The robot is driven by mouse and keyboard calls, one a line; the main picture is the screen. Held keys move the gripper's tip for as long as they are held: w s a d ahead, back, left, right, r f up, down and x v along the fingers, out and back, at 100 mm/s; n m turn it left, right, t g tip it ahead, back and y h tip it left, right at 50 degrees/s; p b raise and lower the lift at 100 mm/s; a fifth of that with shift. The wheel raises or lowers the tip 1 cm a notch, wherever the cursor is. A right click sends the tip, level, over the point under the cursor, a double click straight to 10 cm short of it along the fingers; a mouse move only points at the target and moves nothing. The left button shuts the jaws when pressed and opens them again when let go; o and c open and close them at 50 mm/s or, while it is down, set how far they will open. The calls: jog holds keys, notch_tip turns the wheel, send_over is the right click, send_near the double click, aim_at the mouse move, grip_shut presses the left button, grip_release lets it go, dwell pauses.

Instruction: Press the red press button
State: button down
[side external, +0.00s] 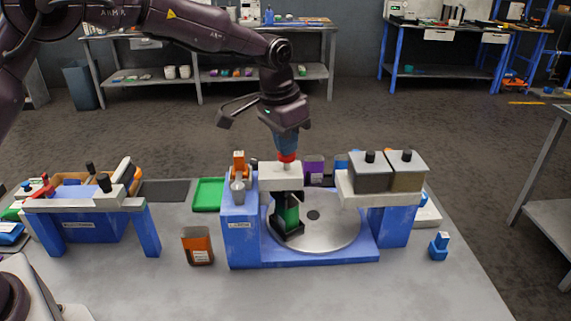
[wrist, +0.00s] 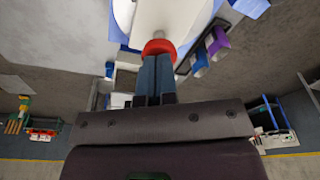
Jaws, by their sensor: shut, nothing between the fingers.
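The red press button (side external: 287,157) sits on top of the white block (side external: 281,176) of the blue-framed machine (side external: 240,240). My gripper (side external: 287,151) points down right above the button, with its fingers shut and empty. The fingertips look to be at or on the button's top; I cannot tell whether it is pushed in. In the wrist view the red button (wrist: 159,47) shows just beyond the tips of my shut fingers (wrist: 155,58), which hide part of it.
A round grey turntable (side external: 335,230) lies under the block, with a green and black piece (side external: 289,217) on it. Two lidded grey boxes (side external: 372,173) stand on the right support. An orange canister (side external: 197,246) and a green tray (side external: 208,194) are left of the machine.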

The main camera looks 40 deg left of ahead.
jog(key=shift+f, duration=1.1)
jog(key=shift+r, duration=1.85)
notch_tip(320, 180, up, 7)
